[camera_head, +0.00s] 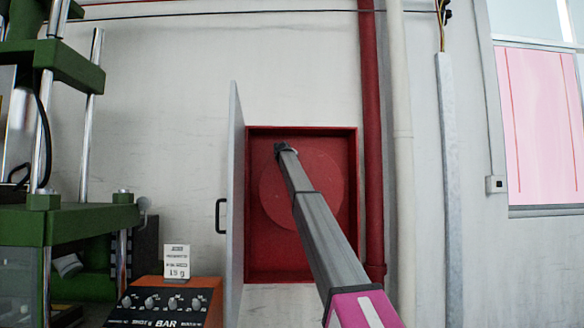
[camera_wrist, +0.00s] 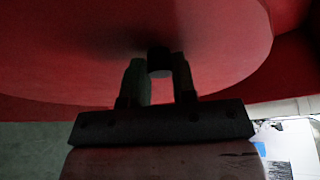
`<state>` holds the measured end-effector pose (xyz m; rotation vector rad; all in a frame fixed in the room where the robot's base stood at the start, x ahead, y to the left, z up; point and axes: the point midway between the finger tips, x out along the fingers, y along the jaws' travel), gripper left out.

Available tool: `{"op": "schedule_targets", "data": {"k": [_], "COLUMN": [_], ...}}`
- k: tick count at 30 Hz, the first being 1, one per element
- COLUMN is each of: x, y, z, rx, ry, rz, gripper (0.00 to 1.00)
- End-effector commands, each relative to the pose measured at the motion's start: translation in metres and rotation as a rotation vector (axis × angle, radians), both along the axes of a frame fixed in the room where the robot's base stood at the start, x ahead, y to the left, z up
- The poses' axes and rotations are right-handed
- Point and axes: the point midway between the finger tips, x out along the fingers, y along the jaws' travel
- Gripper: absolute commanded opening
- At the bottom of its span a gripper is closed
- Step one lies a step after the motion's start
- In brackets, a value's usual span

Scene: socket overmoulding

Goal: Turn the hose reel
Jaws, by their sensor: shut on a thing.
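The hose reel (camera_head: 325,172) is a round red disc inside an open red wall cabinet (camera_head: 351,150). It also fills the upper part of the wrist view (camera_wrist: 220,35). My gripper (camera_head: 281,149) reaches into the cabinet at the upper left of the disc. In the wrist view its two fingers stand on both sides of a short dark handle (camera_wrist: 159,57) on the disc's face and are shut on it. In the head view the handle is hidden by my gripper, and my arm covers part of the disc.
The cabinet door (camera_head: 236,200) stands open at the left, with a black pull (camera_head: 221,216). A red pipe (camera_head: 371,130) and a pale pipe (camera_head: 401,130) run up the wall close on the right. A green machine (camera_head: 45,215) and an orange control box (camera_head: 165,305) stand at the left.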

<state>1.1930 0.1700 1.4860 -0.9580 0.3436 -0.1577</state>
Motion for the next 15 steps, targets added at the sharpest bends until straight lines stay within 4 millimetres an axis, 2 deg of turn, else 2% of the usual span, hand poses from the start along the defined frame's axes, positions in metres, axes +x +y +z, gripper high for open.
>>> {"op": "schedule_targets", "data": {"k": [6, 15], "x": [0.001, 0.001], "y": [-0.014, -0.022], "z": [0.005, 0.006], "rx": [0.113, 0.181], "ry": [0.005, 0.008], "rz": [-0.003, -0.003], "gripper": [0.0, 0.0]}}
